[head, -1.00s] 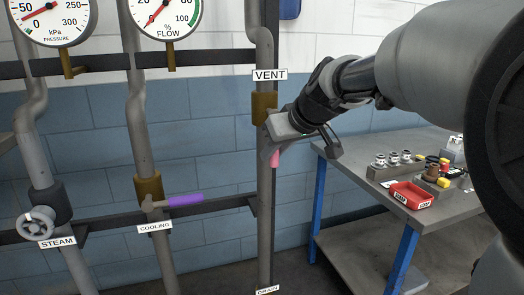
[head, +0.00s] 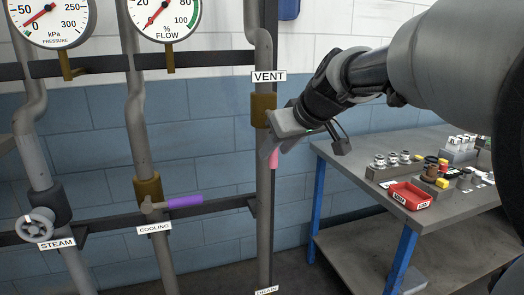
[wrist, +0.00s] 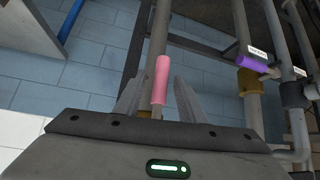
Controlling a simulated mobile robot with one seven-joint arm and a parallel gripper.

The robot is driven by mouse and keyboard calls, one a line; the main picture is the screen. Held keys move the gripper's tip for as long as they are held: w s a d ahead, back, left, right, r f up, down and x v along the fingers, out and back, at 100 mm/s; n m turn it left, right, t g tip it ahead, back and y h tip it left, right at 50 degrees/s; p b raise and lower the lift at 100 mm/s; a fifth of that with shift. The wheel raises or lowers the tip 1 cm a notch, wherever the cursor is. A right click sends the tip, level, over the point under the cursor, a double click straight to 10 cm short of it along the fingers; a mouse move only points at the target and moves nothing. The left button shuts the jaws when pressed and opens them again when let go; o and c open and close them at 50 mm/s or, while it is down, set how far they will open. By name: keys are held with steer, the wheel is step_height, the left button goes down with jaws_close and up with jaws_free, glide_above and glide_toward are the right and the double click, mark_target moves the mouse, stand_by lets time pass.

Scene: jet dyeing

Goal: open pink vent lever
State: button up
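The pink vent lever (head: 274,158) hangs down beside the vent pipe, just below the brass valve body (head: 263,110) under the VENT label (head: 269,77). In the wrist view the pink lever (wrist: 161,80) lies between my gripper's two fingers. My gripper (head: 268,147) is at the lever from the right. In the wrist view my gripper (wrist: 157,98) has its fingers apart, with gaps on both sides of the lever. The lever's upper end at the valve is mostly hidden behind the gripper.
A purple cooling lever (head: 185,201) sticks out sideways on the pipe to the left. A steam handwheel (head: 38,225) is farther left. A workbench (head: 440,205) with a red bin (head: 409,195) and small parts stands at the right.

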steer(key=p+v, duration=0.2)
steer(key=v, duration=1.3)
